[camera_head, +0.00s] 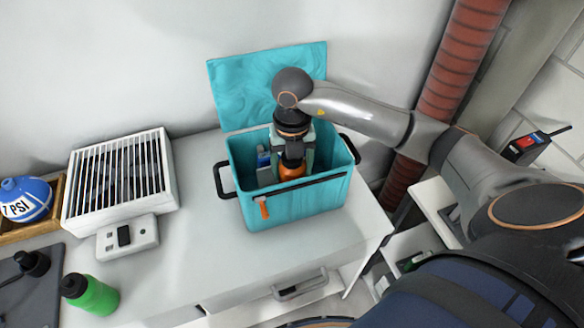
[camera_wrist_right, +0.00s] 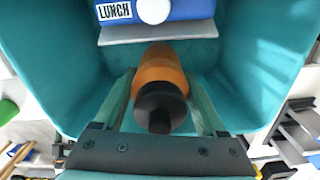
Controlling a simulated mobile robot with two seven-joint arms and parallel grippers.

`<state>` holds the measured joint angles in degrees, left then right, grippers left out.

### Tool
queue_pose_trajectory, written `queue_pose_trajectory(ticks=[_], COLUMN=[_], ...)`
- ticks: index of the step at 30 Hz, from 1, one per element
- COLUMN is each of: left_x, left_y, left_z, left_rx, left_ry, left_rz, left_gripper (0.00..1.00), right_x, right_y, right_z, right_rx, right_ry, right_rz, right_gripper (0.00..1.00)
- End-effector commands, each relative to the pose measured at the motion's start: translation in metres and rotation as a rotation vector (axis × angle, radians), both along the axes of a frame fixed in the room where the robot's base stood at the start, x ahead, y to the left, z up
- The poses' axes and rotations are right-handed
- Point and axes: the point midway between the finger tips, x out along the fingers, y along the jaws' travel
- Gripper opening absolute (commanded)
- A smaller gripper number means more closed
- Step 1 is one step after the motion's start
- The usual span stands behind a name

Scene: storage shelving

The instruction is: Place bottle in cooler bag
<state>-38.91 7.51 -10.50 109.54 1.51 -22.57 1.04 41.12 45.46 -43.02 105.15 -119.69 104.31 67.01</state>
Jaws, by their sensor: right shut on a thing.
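The teal cooler bag (camera_head: 305,205) stands on the white counter with its lid (camera_head: 262,78) raised against the wall. My right gripper (camera_head: 294,163) reaches down into its opening and is shut on an orange bottle (camera_head: 291,173) with a black cap. In the right wrist view the orange bottle (camera_wrist_right: 160,68) lies between the two fingers of the right gripper (camera_wrist_right: 162,88), inside the teal walls of the bag (camera_wrist_right: 255,60). I cannot tell whether the bottle touches the bag's floor. My left gripper is not in view.
A blue box marked LUNCH (camera_wrist_right: 180,10) is inside the bag. A green bottle (camera_head: 98,296) lies at the counter's front left, near a dark mat (camera_head: 25,290). A white slatted unit (camera_head: 120,180) and a blue ball (camera_head: 25,199) are further back. The counter before the bag is clear.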

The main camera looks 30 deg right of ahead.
Motion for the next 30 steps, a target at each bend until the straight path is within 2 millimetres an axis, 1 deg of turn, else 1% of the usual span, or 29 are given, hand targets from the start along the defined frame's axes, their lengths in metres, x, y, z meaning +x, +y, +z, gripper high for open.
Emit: queue_pose_trajectory(ticks=[4,10,17,21,22,28,30], left_x=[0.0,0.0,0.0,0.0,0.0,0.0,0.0], left_y=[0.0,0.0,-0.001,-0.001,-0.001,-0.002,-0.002], left_z=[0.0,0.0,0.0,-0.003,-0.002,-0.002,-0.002], left_rx=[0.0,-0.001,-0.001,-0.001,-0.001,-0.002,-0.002], left_ry=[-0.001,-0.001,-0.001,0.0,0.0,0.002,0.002], left_rz=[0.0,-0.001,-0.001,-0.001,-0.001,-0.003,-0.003], left_gripper=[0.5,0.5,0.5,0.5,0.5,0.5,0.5], right_x=[0.0,-0.001,0.0,0.0,0.0,0.0,0.0], right_y=[0.0,0.0,0.0,0.0,0.0,0.0,0.0], right_z=[-0.011,-0.038,-0.04,-0.044,-0.043,-0.043,-0.043], right_rx=[0.0,0.0,0.0,0.0,0.0,0.0,-0.001], right_ry=[0.001,0.002,-0.001,-0.001,0.0,0.0,0.0], right_rz=[0.0,0.0,0.002,0.001,0.001,0.001,0.001], right_gripper=[0.0,0.0,0.0,0.0,0.76,0.98,1.0])
